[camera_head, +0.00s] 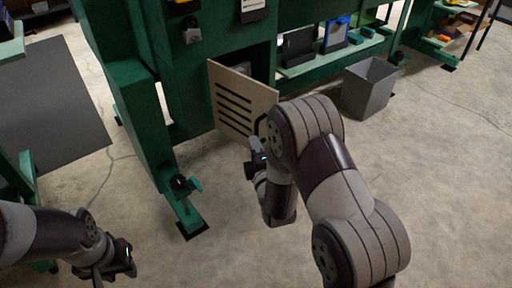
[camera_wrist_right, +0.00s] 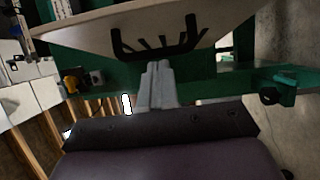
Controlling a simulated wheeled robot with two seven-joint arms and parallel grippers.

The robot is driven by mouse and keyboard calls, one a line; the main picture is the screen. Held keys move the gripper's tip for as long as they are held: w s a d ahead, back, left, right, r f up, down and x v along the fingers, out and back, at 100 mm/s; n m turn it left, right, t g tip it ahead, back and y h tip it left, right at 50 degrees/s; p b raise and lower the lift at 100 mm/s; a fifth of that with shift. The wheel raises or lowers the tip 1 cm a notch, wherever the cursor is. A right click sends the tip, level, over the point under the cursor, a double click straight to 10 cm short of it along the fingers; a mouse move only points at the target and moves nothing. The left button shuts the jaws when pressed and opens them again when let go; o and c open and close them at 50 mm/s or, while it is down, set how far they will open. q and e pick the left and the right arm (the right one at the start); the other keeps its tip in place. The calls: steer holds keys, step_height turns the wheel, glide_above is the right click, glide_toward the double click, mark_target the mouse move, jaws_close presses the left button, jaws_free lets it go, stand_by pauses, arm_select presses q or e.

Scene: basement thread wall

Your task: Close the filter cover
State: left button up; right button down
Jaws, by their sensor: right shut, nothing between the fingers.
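The filter cover (camera_head: 240,98) is a beige panel with dark slots. In the head view it stands swung out at an angle from the green wall, with a dark opening behind it. In the wrist view its pale underside (camera_wrist_right: 220,16) spans the top, with a dark bracket-like shape on it. My right gripper (camera_head: 254,168) is just below and right of the cover's lower right corner; part of it is hidden by my arm. In the wrist view its grey fingers (camera_wrist_right: 160,72) are together and empty, close below the cover. My left gripper (camera_head: 118,268) is low at the left, far from the cover.
A green post with a foot (camera_head: 190,215) stands left of the cover. A grey bin (camera_head: 370,88) stands on the floor to the right. A shelf with a blue item (camera_head: 336,34) is behind. The concrete floor in front is mostly clear.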

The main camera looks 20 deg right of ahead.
steer(key=shift+w+d, duration=0.15)
steer(key=shift+d, duration=0.15)
